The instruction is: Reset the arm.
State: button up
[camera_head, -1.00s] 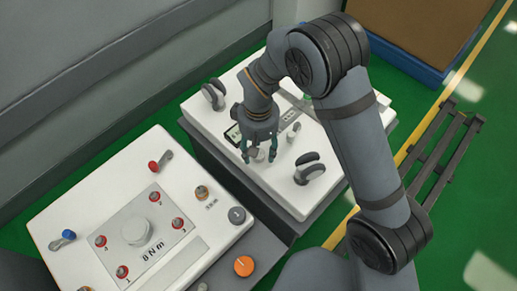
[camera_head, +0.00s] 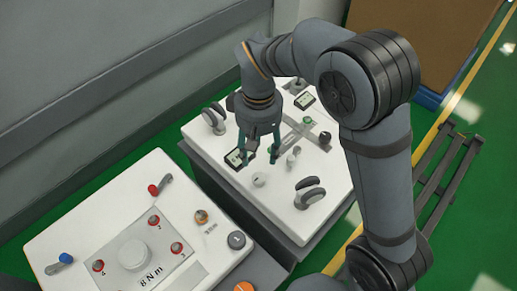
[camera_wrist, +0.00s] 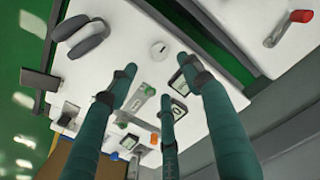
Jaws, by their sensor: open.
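My gripper (camera_head: 260,152) hangs over the white top of the far cart (camera_head: 325,165), fingers pointing down and spread apart. Nothing is between its fingers. In the wrist view its green fingers (camera_wrist: 158,105) reach out above the cart top, with a small round white knob (camera_wrist: 159,50) beyond their tips. In the head view this knob (camera_head: 259,180) is just below the fingers, apart from them. My arm arches in from the right side of the head view.
The far cart carries grey double handles (camera_head: 309,193), another handle (camera_head: 214,118) and small displays (camera_head: 304,100). The near cart (camera_head: 95,225) has a big white dial (camera_head: 134,255), a red-tipped lever (camera_head: 160,185) and a blue-tipped lever (camera_head: 60,263). A grey wall stands behind.

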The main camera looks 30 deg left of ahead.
aim_at(259, 177)
jog(key=shift+f, duration=0.1)
dwell(0.3)
notch_tip(259, 177, down, 12)
dwell(0.5)
dwell(0.3)
